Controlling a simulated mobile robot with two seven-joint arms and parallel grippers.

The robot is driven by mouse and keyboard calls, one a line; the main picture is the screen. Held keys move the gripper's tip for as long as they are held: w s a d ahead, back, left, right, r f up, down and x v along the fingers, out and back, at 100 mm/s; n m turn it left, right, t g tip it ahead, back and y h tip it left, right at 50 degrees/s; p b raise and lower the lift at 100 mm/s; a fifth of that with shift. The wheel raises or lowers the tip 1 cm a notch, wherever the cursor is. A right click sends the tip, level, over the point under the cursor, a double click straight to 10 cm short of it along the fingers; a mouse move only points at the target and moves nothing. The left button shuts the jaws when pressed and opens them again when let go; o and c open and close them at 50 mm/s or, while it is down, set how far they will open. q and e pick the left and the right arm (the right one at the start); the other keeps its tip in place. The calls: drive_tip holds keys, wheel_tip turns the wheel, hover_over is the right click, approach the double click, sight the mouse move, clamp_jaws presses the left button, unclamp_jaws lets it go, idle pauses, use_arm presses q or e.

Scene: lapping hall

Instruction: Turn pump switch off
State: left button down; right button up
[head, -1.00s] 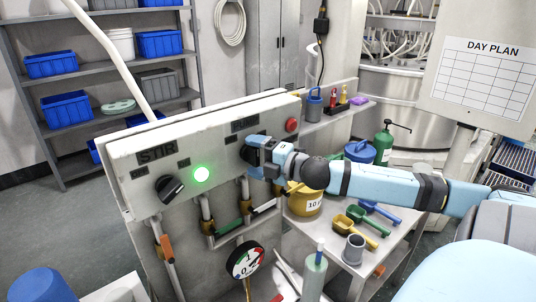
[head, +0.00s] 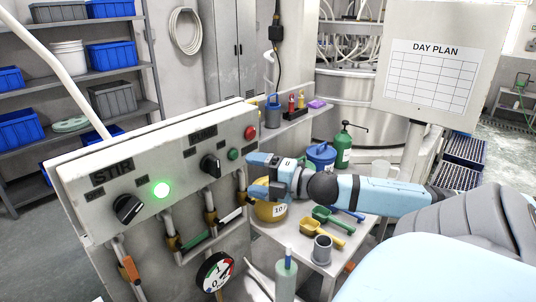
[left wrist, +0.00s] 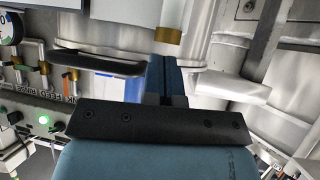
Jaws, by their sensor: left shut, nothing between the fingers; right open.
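The control panel (head: 90,190) has two black rotary knobs. The left knob (head: 128,208), under the STIR label, is tilted and has a lit green lamp (head: 161,190) beside it. The right knob (head: 210,166), under a label too small to read, stands about upright. The small green lamp (head: 233,154) beside it looks dark. My right gripper (head: 252,174) is open and empty, just right of this knob and apart from it. My left gripper (left wrist: 167,78) is shut and empty in the left wrist view and outside the head view.
A red button (head: 250,132) sits at the panel's right end. Pipes with valve handles and a gauge (head: 214,272) are below. A bench (head: 325,262) at right holds a yellow pot (head: 268,212), scoops and a grey cup (head: 322,249). Shelves with bins stand behind at left.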

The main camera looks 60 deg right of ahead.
drive_tip(key=v, duration=0.3)
idle(0.8)
